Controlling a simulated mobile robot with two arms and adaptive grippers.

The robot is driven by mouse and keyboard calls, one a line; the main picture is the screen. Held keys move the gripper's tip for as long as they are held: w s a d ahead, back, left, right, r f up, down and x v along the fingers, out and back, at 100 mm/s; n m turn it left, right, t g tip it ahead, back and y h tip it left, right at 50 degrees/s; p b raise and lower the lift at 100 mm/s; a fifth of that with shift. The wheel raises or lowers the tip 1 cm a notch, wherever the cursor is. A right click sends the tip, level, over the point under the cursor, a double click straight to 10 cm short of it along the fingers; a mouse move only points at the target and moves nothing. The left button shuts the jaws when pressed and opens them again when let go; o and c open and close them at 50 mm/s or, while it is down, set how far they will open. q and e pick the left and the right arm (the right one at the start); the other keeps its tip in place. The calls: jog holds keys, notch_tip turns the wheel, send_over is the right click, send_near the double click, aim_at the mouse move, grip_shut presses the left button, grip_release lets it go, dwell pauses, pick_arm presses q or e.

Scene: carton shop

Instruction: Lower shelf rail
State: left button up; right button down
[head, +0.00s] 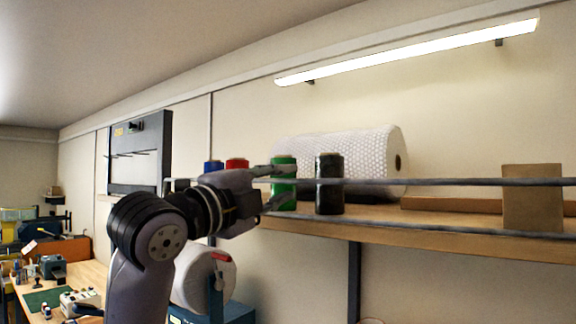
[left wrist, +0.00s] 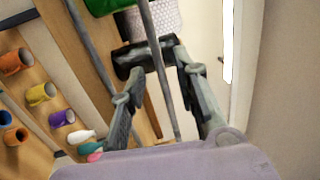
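The shelf rail shows as two grey bars along the front of the wooden shelf, an upper bar (head: 450,182) and a lower bar (head: 450,230). My left gripper (head: 274,186) is open at the left part of the rail, in front of the green spool (head: 285,166). In the left wrist view its two fingers (left wrist: 158,83) stand apart. One bar (left wrist: 160,70) runs between them and the other bar (left wrist: 88,45) passes by the left finger. Whether a finger touches a bar I cannot tell. My right gripper is not in view.
The wooden shelf (head: 385,220) holds a black spool (head: 329,185), red (head: 237,163) and blue (head: 212,167) spools, a bubble wrap roll (head: 340,155) and a brown carton (head: 532,195). Several coloured cups or rolls lie on wood in the left wrist view. A workbench (head: 90,272) stands at left.

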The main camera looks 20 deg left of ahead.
pick_arm(q)
jog(key=shift+p+x, duration=0.4)
jog(key=shift+x, duration=0.95)
jog(key=shift+c, duration=0.4)
grip_shut()
